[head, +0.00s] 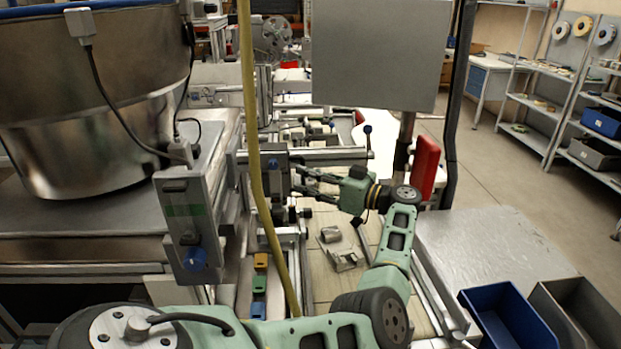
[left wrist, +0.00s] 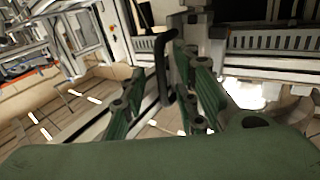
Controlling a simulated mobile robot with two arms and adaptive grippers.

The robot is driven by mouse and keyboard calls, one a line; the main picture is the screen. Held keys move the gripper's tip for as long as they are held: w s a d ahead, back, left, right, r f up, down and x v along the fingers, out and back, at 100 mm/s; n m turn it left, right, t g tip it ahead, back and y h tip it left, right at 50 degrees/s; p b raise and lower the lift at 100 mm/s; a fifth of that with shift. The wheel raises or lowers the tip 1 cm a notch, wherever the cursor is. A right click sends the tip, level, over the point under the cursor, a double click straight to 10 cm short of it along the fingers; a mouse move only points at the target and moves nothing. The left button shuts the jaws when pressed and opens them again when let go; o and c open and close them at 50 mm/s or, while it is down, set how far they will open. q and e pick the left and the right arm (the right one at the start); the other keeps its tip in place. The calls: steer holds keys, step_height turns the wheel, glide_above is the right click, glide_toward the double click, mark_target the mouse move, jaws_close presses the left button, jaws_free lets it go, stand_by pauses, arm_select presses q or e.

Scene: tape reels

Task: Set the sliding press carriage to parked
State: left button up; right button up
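My left gripper (head: 297,180) reaches in among the rails of the press machine, its two fingers apart and pointing left. The left wrist view also shows its spread green fingers (left wrist: 158,88). A dark upright handle (left wrist: 163,62) shows between the fingertips there; I cannot tell whether they touch it. My right gripper is not in view.
A large metal bowl (head: 90,100) and a control box with a blue knob (head: 187,225) stand left. A yellow hose (head: 262,190) hangs in front of the rails. A grey panel (head: 380,55) is behind. Blue bin (head: 505,318) and grey table (head: 485,245) are right.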

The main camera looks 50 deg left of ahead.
arm_select(q)
steer(key=v, duration=1.2)
stand_by(0.5)
